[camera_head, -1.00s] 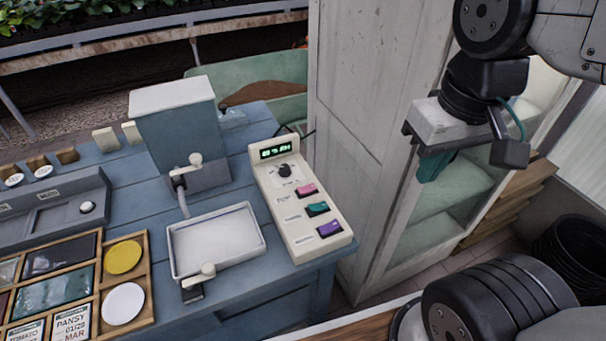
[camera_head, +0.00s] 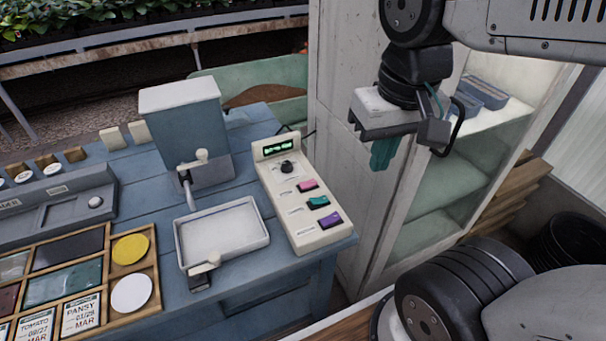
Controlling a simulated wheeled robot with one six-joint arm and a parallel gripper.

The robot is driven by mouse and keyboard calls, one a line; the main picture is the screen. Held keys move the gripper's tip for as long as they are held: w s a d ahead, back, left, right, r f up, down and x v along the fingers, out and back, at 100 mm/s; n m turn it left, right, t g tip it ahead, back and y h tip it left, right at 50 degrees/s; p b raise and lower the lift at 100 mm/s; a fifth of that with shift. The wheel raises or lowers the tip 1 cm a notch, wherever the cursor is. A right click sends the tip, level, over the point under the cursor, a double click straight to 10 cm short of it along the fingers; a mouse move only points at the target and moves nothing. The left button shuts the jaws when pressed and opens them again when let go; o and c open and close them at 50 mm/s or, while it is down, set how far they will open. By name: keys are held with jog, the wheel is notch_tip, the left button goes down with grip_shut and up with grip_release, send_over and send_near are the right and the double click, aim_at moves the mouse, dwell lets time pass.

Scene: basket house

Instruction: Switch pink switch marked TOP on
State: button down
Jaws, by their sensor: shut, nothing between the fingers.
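A pink switch (camera_head: 308,186) is the uppermost of three coloured switches on a cream control box (camera_head: 293,237) at the right end of the blue bench. The label beside it is too small to read, and I cannot tell its on or off position. My gripper (camera_head: 382,157) hangs with its teal fingers pointing down, to the right of and apart from the box, in front of the pale cabinet. It is shut and empty.
A teal switch (camera_head: 318,202) and a purple switch (camera_head: 330,219) sit just below the pink one. A black knob (camera_head: 287,167) and green-lit display (camera_head: 278,148) are above it. A white tray (camera_head: 182,248) stands left of the box. The pale cabinet (camera_head: 340,130) stands close behind my gripper.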

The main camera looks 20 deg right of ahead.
jog(key=w+f+m, duration=0.1)
jog(key=w+m, duration=0.6)
jog(key=w, duration=0.3)
jog(key=m+g, duration=0.1)
jog(key=m, duration=0.9)
send_over(304, 184)
notch_tip(304, 184, down, 6)
jog(key=shift+w+d, duration=0.1)
jog(key=shift+d, duration=0.1)
notch_tip(304, 184, down, 14)
jog(key=shift+a+f, duration=0.1)
